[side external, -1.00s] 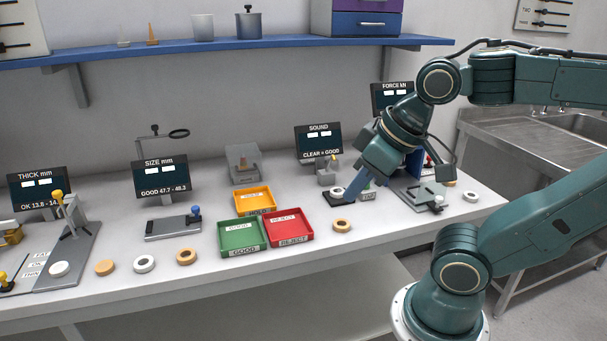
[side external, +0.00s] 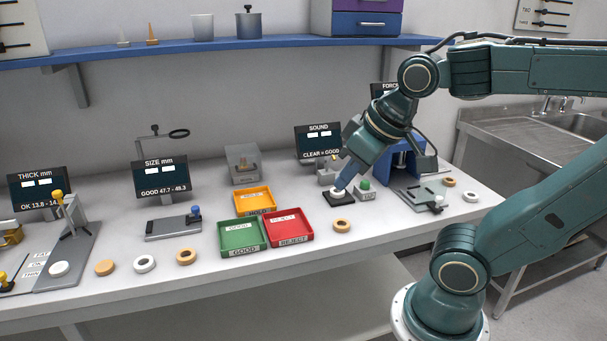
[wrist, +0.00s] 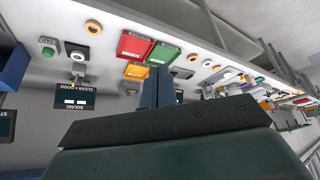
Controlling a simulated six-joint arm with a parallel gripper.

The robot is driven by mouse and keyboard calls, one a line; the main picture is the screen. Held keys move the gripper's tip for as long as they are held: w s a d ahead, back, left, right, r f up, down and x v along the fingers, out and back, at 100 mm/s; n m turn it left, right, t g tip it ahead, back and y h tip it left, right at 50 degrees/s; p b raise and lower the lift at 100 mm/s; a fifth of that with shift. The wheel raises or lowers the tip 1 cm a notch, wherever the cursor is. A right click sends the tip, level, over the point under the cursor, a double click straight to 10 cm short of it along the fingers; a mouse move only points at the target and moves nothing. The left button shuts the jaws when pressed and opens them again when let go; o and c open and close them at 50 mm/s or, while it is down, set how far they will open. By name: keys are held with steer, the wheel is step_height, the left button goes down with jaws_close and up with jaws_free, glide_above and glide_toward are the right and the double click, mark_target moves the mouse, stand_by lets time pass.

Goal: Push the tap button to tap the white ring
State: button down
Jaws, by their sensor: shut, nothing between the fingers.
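The white ring (side external: 338,194) lies on a black pad (side external: 346,201) in front of the SOUND screen (side external: 319,141). Beside it, to its right, a green button (side external: 365,183) stands on a small grey box; I take it as the tap button. In the wrist view the button (wrist: 47,52) and ring (wrist: 82,56) show at upper left. My gripper (side external: 341,184) is shut and empty. Its fingertips overlap the ring's top in the side view, but stand well apart from ring and button in the wrist view (wrist: 158,72). Contact with the ring cannot be told from the side.
Green (side external: 241,250), red (side external: 310,237) and orange (side external: 272,201) trays stand left of the pad. A tan ring (side external: 342,225) lies in front of it. A small grey tapping device (side external: 327,171) stands behind the pad. A blue press frame (side external: 402,160) stands at right.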

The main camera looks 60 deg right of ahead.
steer(key=w+d+m+h, duration=0.2)
steer(key=w+d+m, duration=0.1)
steer(key=w+d, duration=0.5)
steer(key=m+g+h, duration=0.6)
glide_above(364, 184)
step_height(364, 184, down, 10)
steer(key=shift+f, duration=0.2)
steer(key=shift+f, duration=4.3)
